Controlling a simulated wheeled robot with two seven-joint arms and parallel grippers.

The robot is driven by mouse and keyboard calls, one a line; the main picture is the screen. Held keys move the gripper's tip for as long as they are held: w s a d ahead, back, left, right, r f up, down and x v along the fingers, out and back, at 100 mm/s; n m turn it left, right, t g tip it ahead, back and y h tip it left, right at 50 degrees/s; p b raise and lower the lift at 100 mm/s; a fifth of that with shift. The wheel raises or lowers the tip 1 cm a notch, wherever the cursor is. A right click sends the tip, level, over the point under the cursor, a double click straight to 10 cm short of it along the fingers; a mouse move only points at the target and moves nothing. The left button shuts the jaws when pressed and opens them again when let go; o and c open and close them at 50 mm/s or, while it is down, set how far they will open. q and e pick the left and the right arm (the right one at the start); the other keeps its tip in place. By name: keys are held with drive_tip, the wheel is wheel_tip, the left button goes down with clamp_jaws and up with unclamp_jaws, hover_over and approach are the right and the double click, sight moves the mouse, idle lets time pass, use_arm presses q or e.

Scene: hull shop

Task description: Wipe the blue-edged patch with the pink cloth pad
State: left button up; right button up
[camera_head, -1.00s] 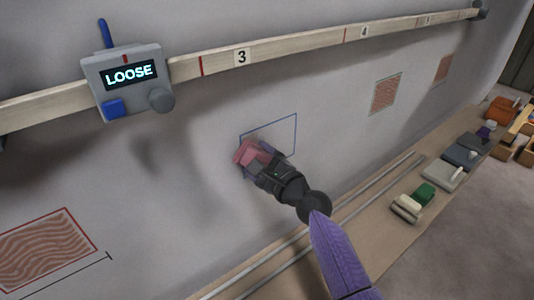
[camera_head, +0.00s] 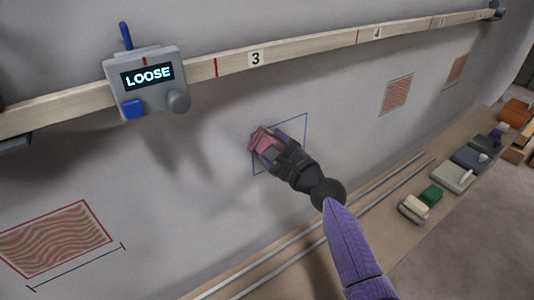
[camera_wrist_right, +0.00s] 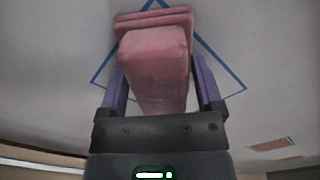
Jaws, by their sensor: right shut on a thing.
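The blue-edged patch (camera_head: 304,118) is a thin blue outline on the grey wall, in the middle of the head view. The pink cloth pad (camera_head: 262,140) is at the patch's left side, at or very near the wall; contact cannot be told. My right gripper (camera_head: 274,150) is shut on the pad and covers the patch's lower left part. In the right wrist view the pad (camera_wrist_right: 155,60) sits between the purple fingers, with its flat pink face toward the wall, and the blue outline (camera_wrist_right: 226,72) shows on both sides of it. My left gripper is out of view.
A wooden rail (camera_head: 300,52) with numbers crosses the wall above, carrying a grey box (camera_head: 146,82) reading LOOSE. A red-edged wavy patch (camera_head: 58,238) is at lower left. A ledge (camera_head: 408,178) below holds rods, blocks and pads at right.

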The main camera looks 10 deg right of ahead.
sight(285, 143)
drive_tip(key=shift+w+d+f+b, duration=0.2)
drive_tip(key=shift+d+b, duration=0.15)
drive_tip(key=shift+d, duration=0.15)
drive_tip(key=shift+w+d+f+b, duration=0.15)
drive_tip(key=shift+d+b, duration=0.15)
drive_tip(key=shift+d, duration=0.15)
drive_tip(key=shift+w+d, duration=0.15)
drive_tip(key=shift+d, duration=0.3)
drive_tip(key=d+b, duration=0.1)
drive_tip(key=w+d+b, duration=0.1)
drive_tip(key=d, duration=0.1)
drive_tip(key=d+b, duration=0.1)
drive_tip(key=shift+w+d+f+b, duration=0.1)
drive_tip(key=shift+w+d+b, duration=0.2)
drive_tip(key=shift+w+b, duration=0.05)
drive_tip(key=shift+w+d, duration=0.15)
drive_tip(key=shift+d, duration=0.25)
drive_tip(key=shift+w+d+b, duration=0.2)
drive_tip(key=shift+d+b, duration=0.4)
drive_tip(key=shift+b, duration=0.05)
drive_tip(key=shift+w+d+b, duration=0.2)
drive_tip(key=shift+d+b, duration=0.35)
drive_tip(key=shift+b, duration=0.05)
drive_tip(key=shift+d, duration=0.15)
drive_tip(key=shift+r, duration=0.25)
drive_tip(key=o, duration=0.6)
drive_tip(key=c, duration=0.5)
drive_tip(key=shift+c, duration=0.5)
